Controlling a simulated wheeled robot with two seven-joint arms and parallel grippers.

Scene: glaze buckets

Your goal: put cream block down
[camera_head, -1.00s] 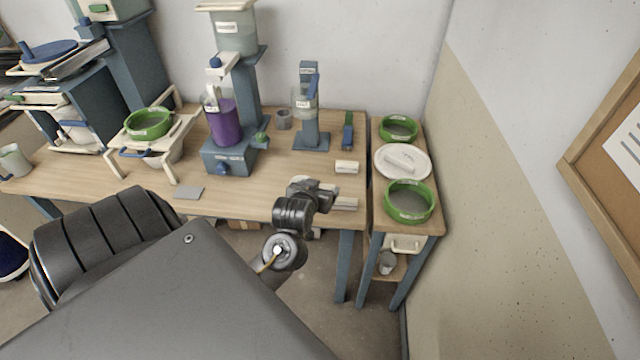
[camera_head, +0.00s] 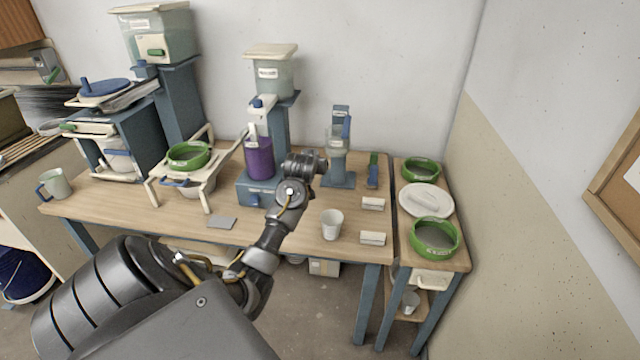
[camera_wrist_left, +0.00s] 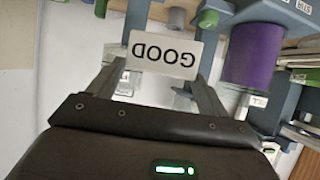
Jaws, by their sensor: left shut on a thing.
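In the left wrist view my left gripper (camera_wrist_left: 160,66) is shut on a cream block (camera_wrist_left: 163,52) with "GOOD" printed on its face, upside down in the picture. The block is held between the two fingertips. In the head view my left arm reaches over the table, and its wrist is in front of the purple-filled container (camera_head: 259,158). The fingers and the held block are hidden there behind the wrist. My right gripper is not in view.
Two cream blocks (camera_head: 373,203) (camera_head: 372,239) lie at the table's right, with a white cup (camera_head: 332,224) beside them. A grey plate (camera_head: 221,222) lies near the front edge. Bare tabletop (camera_head: 285,232) shows at front centre.

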